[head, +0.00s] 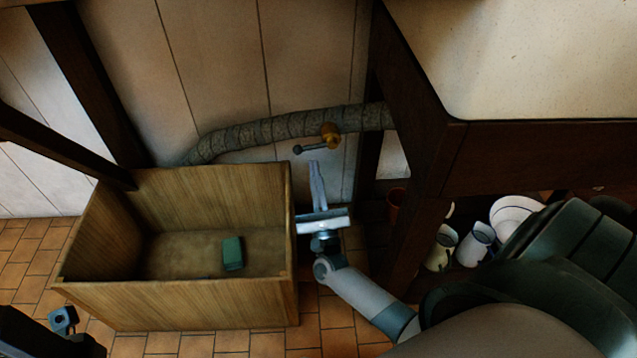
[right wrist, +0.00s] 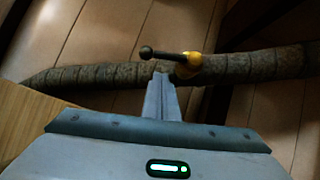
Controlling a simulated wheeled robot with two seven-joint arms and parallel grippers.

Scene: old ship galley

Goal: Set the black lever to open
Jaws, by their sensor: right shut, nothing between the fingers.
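The black lever (head: 312,148) has a round knob at its left end and joins a yellow brass valve (head: 330,133) on a wrapped pipe (head: 262,133). It points left, roughly along the pipe. In the right wrist view the lever (right wrist: 170,53) shows just above my fingertips. My right gripper (head: 314,166) is shut and empty, its fingers pointing up toward the lever from below. In the right wrist view the fingertips (right wrist: 160,77) overlap the pipe, close to the valve; whether they touch anything I cannot tell.
A wooden crate (head: 180,305) with a green block (head: 232,253) inside stands left of my right gripper. A dark wooden counter (head: 540,155) and its leg stand to the right, with white mugs (head: 476,243) below. A panelled wall (head: 215,60) is behind the pipe.

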